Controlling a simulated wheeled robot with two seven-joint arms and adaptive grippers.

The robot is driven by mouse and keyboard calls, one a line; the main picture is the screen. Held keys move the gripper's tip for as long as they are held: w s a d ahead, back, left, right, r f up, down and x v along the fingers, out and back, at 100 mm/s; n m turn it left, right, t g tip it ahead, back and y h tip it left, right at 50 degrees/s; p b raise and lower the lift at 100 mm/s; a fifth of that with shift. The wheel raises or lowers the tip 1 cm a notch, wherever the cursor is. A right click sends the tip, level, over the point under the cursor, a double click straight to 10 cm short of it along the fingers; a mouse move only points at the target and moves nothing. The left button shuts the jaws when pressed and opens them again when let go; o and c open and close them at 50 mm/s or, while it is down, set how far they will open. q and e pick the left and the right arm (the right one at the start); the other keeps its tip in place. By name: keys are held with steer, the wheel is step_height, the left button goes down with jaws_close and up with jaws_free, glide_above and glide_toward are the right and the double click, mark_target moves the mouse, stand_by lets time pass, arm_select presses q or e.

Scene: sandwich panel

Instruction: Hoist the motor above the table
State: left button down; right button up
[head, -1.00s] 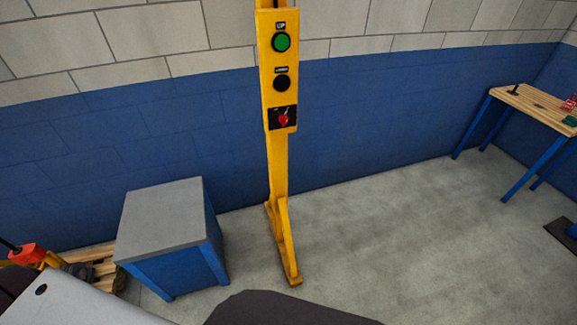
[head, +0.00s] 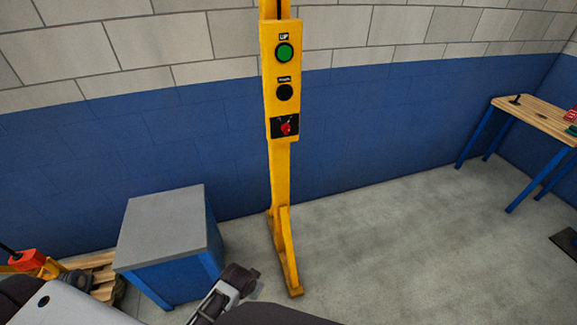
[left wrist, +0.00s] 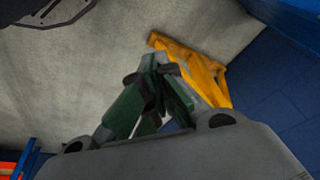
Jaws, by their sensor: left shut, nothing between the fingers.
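A yellow control box (head: 282,80) on a yellow post carries a green UP button (head: 284,52), a black button (head: 284,92) below it and a red selector switch (head: 287,128). No motor is clearly recognisable; a dark object (head: 76,281) at the lower left, partly hidden, may be it. My left gripper (left wrist: 158,66) is shut and empty in the left wrist view, with the yellow post foot (left wrist: 190,65) beyond it. A part of my arm shows at the bottom of the head view, below the control box and apart from it.
A grey-topped blue cabinet (head: 165,228) stands left of the post. A red and yellow item (head: 28,260) and a wooden pallet (head: 100,272) are at the lower left. A wooden workbench (head: 540,117) stands at the right. The floor between post and bench is clear.

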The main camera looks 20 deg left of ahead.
arm_select(q)
steer(key=w+r+m+t+h, duration=0.1)
steer(key=w+r+m+t, duration=0.4)
steer(key=r, duration=1.6)
steer(key=w+r+m+t+h, duration=0.1)
steer(key=w+r+m+t, duration=0.3)
steer(key=w+r, duration=0.7)
steer(key=w+d+r+m+t+h, duration=0.1)
steer(key=w+r+m+t, duration=0.4)
steer(key=r, duration=2.8)
steer(key=shift+w+m+t, duration=0.3)
steer(key=shift+w+m, duration=1.5)
steer(key=shift+w+d, duration=0.1)
steer(key=shift+w, duration=0.05)
steer(key=p, duration=0.2)
glide_toward(288, 58)
steer(key=shift+w+d+r, duration=0.75)
steer(key=shift+w+d, duration=0.5)
steer(key=shift+d, duration=1.45)
steer(key=shift+w+a+p, duration=0.25)
steer(key=shift+w+a, duration=0.35)
steer(key=shift+w, duration=0.3)
steer(key=shift+w+a+p, duration=0.25)
steer(key=shift+w+a, duration=0.3)
steer(key=shift+w, duration=0.3)
